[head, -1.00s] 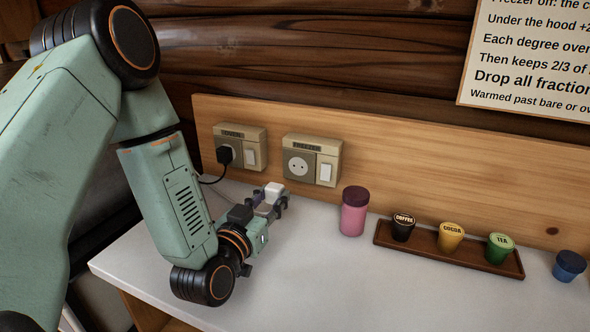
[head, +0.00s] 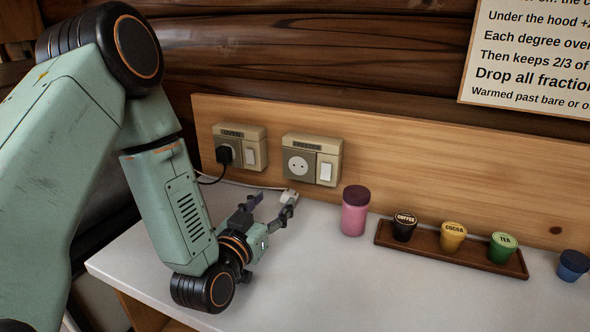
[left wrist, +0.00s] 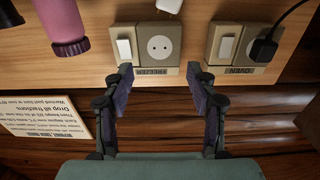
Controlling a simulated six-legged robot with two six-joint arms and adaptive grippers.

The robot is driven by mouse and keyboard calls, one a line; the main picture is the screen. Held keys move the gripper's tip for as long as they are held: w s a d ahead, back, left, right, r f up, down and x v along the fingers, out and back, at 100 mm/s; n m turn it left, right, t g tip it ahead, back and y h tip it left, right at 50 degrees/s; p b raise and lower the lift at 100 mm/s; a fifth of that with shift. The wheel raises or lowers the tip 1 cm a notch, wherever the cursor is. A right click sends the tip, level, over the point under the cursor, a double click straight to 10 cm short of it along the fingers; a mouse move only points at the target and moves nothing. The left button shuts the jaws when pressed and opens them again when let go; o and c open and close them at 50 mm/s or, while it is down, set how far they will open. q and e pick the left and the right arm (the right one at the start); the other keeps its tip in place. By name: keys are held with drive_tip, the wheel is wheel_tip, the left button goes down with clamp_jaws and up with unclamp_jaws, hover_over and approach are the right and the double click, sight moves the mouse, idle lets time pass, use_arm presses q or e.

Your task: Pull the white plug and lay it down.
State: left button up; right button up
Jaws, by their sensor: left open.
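The white plug (head: 289,195) is on the white counter below the freezer outlet (head: 312,160), whose round socket is empty. A thin white cord runs left from it along the back of the counter. In the head view one fingertip partly overlaps the plug; I cannot tell whether they touch. My left gripper (head: 275,203) is open, low over the counter, its fingers spread. In the left wrist view the open fingers (left wrist: 160,76) have nothing between them, and the white plug (left wrist: 168,5) is cut off at the top edge. My right gripper is not in view.
A black plug (head: 224,155) sits in the oven outlet (head: 254,148) at left. A pink jar (head: 354,212) stands right of the gripper. Farther right are a wooden tray (head: 452,259) with labelled pots and a blue pot (head: 571,265). The front counter is clear.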

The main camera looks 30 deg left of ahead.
use_arm(q)
wheel_tip(320, 180, up, 10)
idle(0.9)
drive_tip(key=s+r+p, duration=0.3)
drive_tip(key=s+p, duration=0.4)
drive_tip(key=p, duration=0.6)
drive_tip(key=shift+d, duration=0.2)
idle(1.6)
idle(0.5)
